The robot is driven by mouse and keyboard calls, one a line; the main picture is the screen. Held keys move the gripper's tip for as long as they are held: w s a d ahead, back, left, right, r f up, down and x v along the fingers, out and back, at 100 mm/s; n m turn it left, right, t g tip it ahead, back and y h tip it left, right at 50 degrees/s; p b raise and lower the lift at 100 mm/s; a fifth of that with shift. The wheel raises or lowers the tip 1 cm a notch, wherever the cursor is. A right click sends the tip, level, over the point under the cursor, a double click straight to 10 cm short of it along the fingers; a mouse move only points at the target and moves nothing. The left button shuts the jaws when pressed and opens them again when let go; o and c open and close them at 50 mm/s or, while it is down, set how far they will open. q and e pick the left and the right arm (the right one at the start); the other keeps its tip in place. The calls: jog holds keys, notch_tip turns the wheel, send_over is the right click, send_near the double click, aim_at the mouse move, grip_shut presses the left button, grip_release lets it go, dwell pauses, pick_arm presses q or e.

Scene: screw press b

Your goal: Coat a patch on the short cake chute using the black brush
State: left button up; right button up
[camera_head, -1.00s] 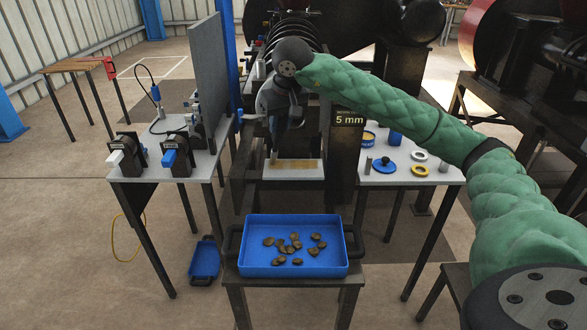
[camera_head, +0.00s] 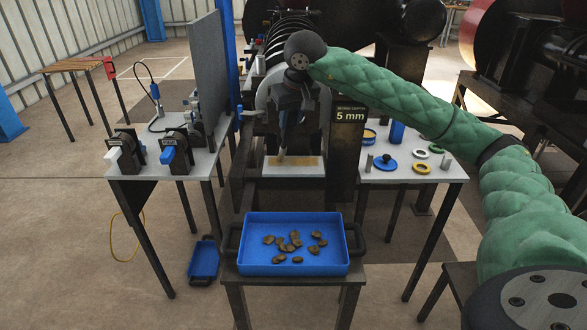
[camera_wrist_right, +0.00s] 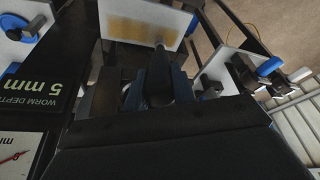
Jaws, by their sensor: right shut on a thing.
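The short cake chute (camera_head: 308,173) is a pale plate in front of the press, with a tan coated patch (camera_head: 298,162) on it. In the right wrist view the chute (camera_wrist_right: 106,19) shows at the top, its patch (camera_wrist_right: 135,30) a streaky yellow-brown. My right gripper (camera_head: 285,132) is above the chute, shut on the black brush (camera_wrist_right: 157,85). The brush points down, and its tip is at the patch's left part in the head view; exact contact is hard to tell. The fingers are partly hidden. My left gripper is out of view.
A blue tray (camera_head: 243,262) with several brown pieces stands on a stand in front. A dark post with a "5 mm" sign (camera_head: 349,115) rises right of the chute. Side tables hold clamps (camera_head: 177,152) at left and rings (camera_head: 422,168) at right.

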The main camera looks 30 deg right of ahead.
jog(key=shift+s+d, duration=0.2)
jog(key=shift+d, duration=0.1)
jog(key=s+d+b, duration=0.1)
jog(key=d, duration=0.1)
jog(key=s+d+b, duration=0.1)
jog(key=d, duration=0.1)
jog(key=shift+s, duration=0.2)
jog(key=shift+f, duration=0.1)
dwell(0.3)
jog(key=s+d+b, duration=0.1)
jog(key=d, duration=0.1)
jog(key=s+d+b, duration=0.1)
jog(key=shift+s+d+r, duration=0.1)
jog(key=shift+d+r, duration=0.1)
jog(key=shift+d, duration=0.15)
